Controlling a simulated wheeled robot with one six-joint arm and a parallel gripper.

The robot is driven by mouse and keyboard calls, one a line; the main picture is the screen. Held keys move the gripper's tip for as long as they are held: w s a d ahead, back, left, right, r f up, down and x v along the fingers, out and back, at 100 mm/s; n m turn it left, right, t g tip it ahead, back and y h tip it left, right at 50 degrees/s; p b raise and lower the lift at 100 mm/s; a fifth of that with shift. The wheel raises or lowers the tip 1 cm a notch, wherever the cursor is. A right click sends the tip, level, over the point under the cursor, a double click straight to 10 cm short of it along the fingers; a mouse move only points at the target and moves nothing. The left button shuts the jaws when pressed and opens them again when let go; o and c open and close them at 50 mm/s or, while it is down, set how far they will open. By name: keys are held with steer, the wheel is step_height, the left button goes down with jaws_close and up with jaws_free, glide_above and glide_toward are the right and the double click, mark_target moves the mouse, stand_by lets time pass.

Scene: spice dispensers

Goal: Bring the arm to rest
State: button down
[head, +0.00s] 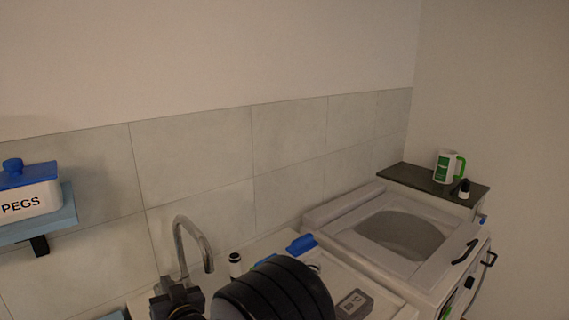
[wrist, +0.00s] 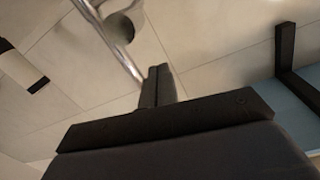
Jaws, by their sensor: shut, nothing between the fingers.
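My gripper (wrist: 158,72) shows in the wrist view with its two dark fingers together and nothing between them. It is near the metal tap (wrist: 108,40), which crosses the upper left of that view; I cannot tell the exact gap. In the head view, dark parts of my arm fill the bottom middle, in front of the counter and beside the tap (head: 194,243). My fingertips cannot be made out there.
A blue shelf (head: 62,217) holds a white PEGS container (head: 30,195) at left. A dark-capped bottle (head: 235,264) stands by the wall.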

steer(key=shift+w+a+r+g+p, duration=0.25)
steer(key=shift+r+p, duration=0.2)
steer(key=shift+p, duration=1.35)
steer(key=shift+d, duration=0.1)
